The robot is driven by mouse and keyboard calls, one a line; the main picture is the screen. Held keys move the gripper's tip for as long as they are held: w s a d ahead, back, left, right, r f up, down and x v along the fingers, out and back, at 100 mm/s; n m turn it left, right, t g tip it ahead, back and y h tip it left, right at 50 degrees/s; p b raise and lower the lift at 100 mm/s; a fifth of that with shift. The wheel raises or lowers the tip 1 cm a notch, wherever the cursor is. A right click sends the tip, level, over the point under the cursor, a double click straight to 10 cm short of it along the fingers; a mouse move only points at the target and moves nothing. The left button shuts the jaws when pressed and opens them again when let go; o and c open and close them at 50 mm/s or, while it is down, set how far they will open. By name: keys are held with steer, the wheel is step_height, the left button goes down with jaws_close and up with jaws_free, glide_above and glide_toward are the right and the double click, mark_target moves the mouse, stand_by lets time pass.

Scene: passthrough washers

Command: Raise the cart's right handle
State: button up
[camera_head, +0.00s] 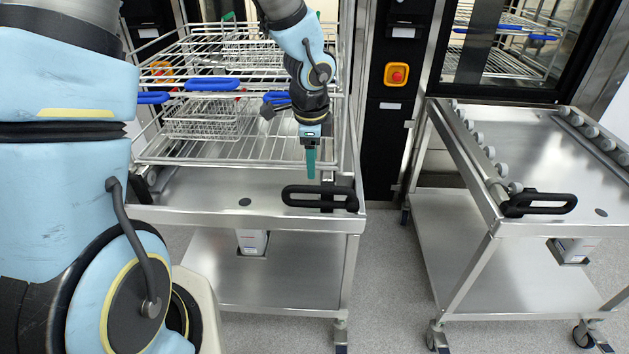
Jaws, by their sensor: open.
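The steel cart (250,216) stands in front of the left washer and carries a wire rack. Its right handle (320,188), a black loop, lies across the front right corner and juts left from its mount near the corner post. The cart's left front is hidden behind my arm.
The wire rack (200,150) with blue handles (212,84) rises close behind my gripper. A second steel cart (560,150) with a black handle (540,204) stands at right. A red button (397,74) is on the black panel between. Floor shows between the carts.

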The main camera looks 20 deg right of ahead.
mark_target(312, 187)
steer(key=f, duration=0.5)
steer(key=w+f, duration=0.1)
steer(key=f, duration=0.1)
steer(key=shift+d+f+b, duration=0.2)
steer(key=shift+d+b, duration=0.15)
steer(key=shift+d, duration=0.05)
steer(key=shift+w+f, duration=0.25)
steer(key=shift+f, duration=0.4)
jaws_close()
steer(key=shift+a, duration=0.1)
